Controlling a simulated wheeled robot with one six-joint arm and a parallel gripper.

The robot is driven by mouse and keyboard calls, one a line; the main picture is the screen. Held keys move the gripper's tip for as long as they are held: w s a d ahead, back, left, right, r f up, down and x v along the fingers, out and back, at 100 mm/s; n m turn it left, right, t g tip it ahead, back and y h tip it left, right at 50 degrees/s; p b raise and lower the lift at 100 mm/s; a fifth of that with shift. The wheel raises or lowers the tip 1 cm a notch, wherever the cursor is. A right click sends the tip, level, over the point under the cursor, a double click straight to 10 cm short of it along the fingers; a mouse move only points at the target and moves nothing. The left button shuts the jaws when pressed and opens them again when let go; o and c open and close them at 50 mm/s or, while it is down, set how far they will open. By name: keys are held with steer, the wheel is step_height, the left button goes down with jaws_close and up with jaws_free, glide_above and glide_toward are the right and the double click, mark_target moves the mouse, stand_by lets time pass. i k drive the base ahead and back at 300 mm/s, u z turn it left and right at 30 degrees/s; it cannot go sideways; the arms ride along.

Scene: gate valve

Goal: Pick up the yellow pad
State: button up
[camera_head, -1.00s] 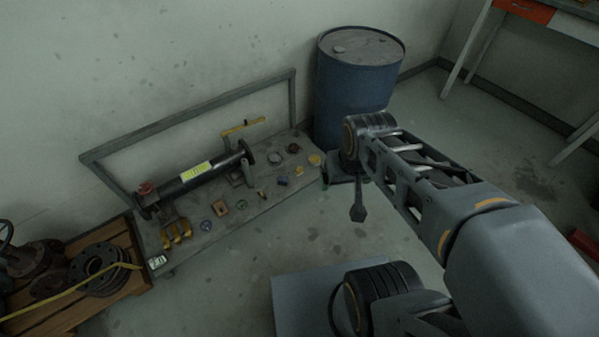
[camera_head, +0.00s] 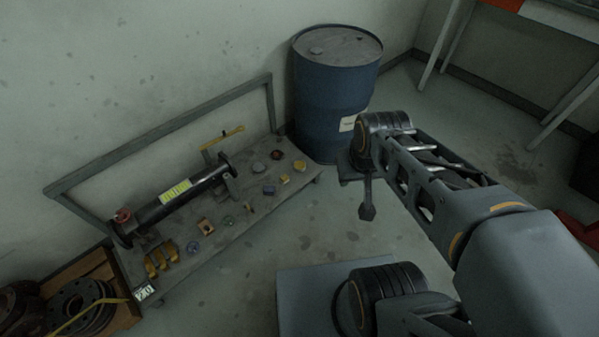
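Two small yellow pieces lie close together near the right end of the low grey bench. One (camera_head: 300,166) is near the bench's right edge, and the other (camera_head: 285,179) is just left of it. Both are too small to tell which is the yellow pad. My gripper (camera_head: 367,211) hangs pointing down from the arm's wrist, to the right of the bench and clear of it in the picture. It looks narrow and dark from here. I cannot see a gap between its fingers or anything held.
The bench (camera_head: 228,258) also holds a black pipe (camera_head: 155,213) with a yellow-green label, several small parts and yellow brackets (camera_head: 160,258). A blue barrel (camera_head: 325,105) stands behind its right end. Floor in front is clear.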

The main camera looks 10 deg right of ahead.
mark_target(283, 178)
steer(key=i, duration=1.15)
steer(key=u, duration=0.95)
